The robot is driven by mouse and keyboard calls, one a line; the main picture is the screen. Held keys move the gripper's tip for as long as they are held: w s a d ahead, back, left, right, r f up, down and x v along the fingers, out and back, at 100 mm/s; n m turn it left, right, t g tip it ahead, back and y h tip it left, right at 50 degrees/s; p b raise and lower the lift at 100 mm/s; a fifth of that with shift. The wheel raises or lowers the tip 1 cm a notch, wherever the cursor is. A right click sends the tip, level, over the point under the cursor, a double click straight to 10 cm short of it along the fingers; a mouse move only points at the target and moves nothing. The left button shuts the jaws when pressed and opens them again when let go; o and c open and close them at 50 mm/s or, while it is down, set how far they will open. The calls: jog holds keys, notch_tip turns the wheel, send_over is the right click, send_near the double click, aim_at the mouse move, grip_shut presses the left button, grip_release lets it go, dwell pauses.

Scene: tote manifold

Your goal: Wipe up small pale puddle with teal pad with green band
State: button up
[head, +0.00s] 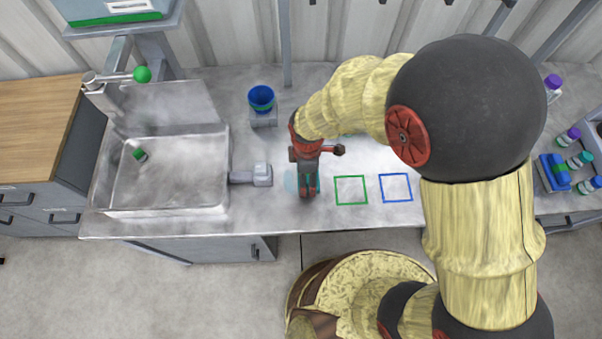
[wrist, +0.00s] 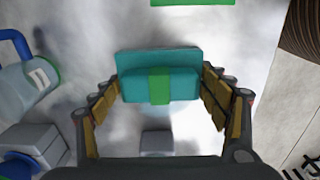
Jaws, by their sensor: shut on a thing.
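The teal pad with a green band (wrist: 159,86) is held between the fingers of my gripper (wrist: 160,98), which is shut on its two ends in the wrist view. In the head view my gripper (head: 308,188) points down at the counter's front part, and only a sliver of teal shows at its fingers. The small pale puddle (head: 290,182) is a light bluish patch on the counter, just left of and partly hidden by my gripper. Whether the pad touches the counter is unclear.
A green square outline (head: 350,190) and a blue one (head: 395,187) mark the counter to the right. A grey block-like fixture (head: 262,174) and the sink (head: 172,175) are left. A blue cup (head: 262,98) stands behind. Bottles (head: 580,160) are far right.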

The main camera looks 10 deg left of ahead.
aim_at(292, 187)
jog(key=shift+w+d, duration=0.2)
jog(key=shift+d, duration=0.95)
jog(key=shift+s+d+r+p, duration=0.15)
jog(key=shift+s+p, duration=0.25)
jog(key=shift+s, duration=0.6)
jog(key=shift+s+a+f, duration=0.15)
jog(key=shift+s+a, duration=0.05)
jog(key=shift+a, duration=0.6)
jog(key=shift+s+a+f, duration=0.1)
jog(key=shift+s+a, duration=0.1)
jog(key=shift+a, duration=0.6)
jog(key=shift+s+a, duration=0.25)
jog(key=shift+a, duration=0.8)
jog(key=shift+s+a, duration=0.25)
jog(key=shift+a, duration=0.85)
jog(key=shift+s+a, duration=0.25)
jog(key=shift+a, duration=0.8)
jog(key=shift+r+p, duration=0.2)
jog(key=shift+p, duration=0.15)
jog(key=shift+w, duration=0.1)
